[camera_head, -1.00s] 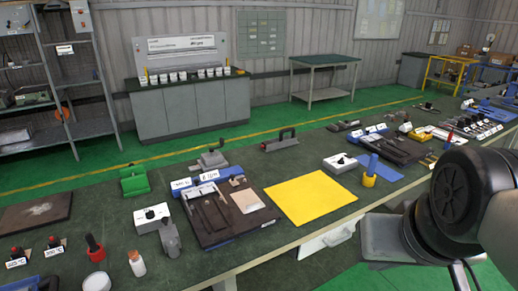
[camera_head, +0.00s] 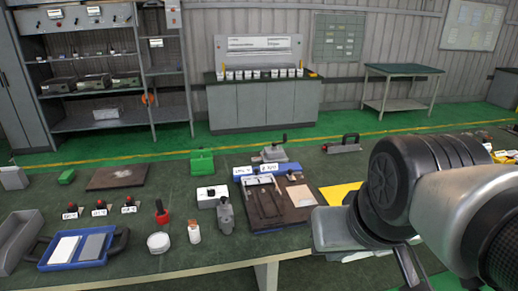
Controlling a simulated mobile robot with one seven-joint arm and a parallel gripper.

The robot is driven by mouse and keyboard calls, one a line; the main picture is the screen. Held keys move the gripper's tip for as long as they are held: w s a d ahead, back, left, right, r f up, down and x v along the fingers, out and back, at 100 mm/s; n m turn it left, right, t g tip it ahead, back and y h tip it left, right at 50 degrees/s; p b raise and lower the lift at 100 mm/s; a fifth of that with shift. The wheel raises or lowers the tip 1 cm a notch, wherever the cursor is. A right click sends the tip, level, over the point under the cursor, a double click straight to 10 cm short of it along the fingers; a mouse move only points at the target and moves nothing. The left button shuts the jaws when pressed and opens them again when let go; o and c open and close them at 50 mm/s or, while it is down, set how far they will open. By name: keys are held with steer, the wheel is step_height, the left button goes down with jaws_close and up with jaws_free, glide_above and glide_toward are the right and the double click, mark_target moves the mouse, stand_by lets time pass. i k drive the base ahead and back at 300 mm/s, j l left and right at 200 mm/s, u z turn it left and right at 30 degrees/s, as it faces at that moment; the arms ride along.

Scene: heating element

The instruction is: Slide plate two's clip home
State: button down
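A dark brown fixture board (camera_head: 297,214) lies on the green bench, just right of the picture's middle. Two white labels (camera_head: 254,170) with writing too small to read stand at its back edge. A dark plate (camera_head: 263,203) with narrow rails lies on its left part, and a small tan piece (camera_head: 300,195) on its right part. I cannot tell which plate is plate two or pick out its clip. My arm fills the right side of the view, with its links beyond the board's right edge. My gripper's fingers are not visible.
On the bench (camera_head: 330,160) stand a grey tool (camera_head: 225,214), a white switch box (camera_head: 212,197), a white bottle (camera_head: 194,231), a green block (camera_head: 202,163) and a blue tray (camera_head: 82,248). A yellow sheet (camera_head: 338,193) is partly hidden by my arm.

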mark_target(290, 176)
steer(key=i+l, duration=0.1)
steer(key=i, duration=0.35)
steer(key=i+l, duration=0.1)
steer(key=i, duration=0.35)
